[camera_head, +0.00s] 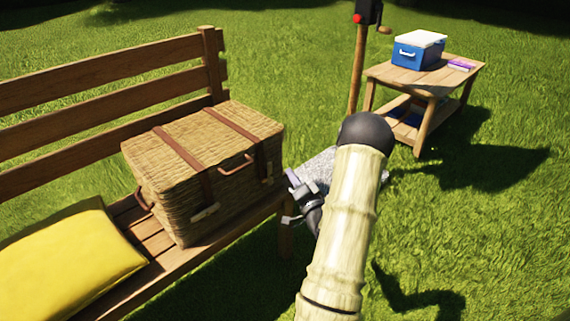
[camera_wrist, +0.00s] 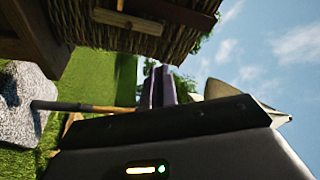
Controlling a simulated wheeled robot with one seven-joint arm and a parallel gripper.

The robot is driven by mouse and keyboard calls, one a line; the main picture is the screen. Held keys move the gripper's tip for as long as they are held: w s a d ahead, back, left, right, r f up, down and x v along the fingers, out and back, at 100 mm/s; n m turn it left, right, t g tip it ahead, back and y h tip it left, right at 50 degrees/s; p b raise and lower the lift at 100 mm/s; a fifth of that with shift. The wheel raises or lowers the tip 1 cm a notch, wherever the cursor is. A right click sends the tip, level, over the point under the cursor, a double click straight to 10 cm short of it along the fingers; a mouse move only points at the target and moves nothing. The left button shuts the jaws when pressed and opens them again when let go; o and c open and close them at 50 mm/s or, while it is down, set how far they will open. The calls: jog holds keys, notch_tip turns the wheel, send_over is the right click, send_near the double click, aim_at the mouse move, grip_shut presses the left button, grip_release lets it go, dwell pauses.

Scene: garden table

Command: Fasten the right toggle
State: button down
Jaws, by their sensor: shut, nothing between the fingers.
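A wicker hamper (camera_head: 205,165) with a shut lid and two brown leather straps stands on the bench. The right strap comes down its front to the right toggle (camera_head: 267,181), a small pale peg near the right corner. The left toggle (camera_head: 205,212) is a pale peg under the left strap. My gripper (camera_head: 293,182) is just right of the hamper's front right corner, shut and empty, apart from the toggle. In the wrist view its dark fingers (camera_wrist: 158,86) are together below the wicker, and a pale wooden peg (camera_wrist: 127,21) shows above them; I cannot tell whether it is fastened.
The wooden bench (camera_head: 150,238) carries a yellow cushion (camera_head: 65,262) left of the hamper. A grey stone block (camera_head: 322,172) stands behind my gripper. A low wooden table (camera_head: 440,80) with a blue cooler (camera_head: 415,54) is at the back right. Open grass lies to the right.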

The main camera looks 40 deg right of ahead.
jog(key=v, duration=0.2)
jog(key=shift+s+f, duration=0.1)
jog(key=shift+s, duration=0.2)
jog(key=shift+p, duration=0.45)
jog(key=m+p, duration=0.2)
jog(key=p, duration=0.2)
jog(key=d+m+g+p, duration=0.1)
jog(key=m+p, duration=0.1)
jog(key=p, duration=0.3)
jog(key=d+m+g+p, duration=0.1)
jog(key=m+p, duration=0.1)
jog(key=p, duration=0.2)
jog(key=shift+w+f+p, duration=0.15)
jog(key=shift+f+p, duration=0.15)
jog(key=shift+f, duration=0.05)
jog(key=shift+w, duration=0.1)
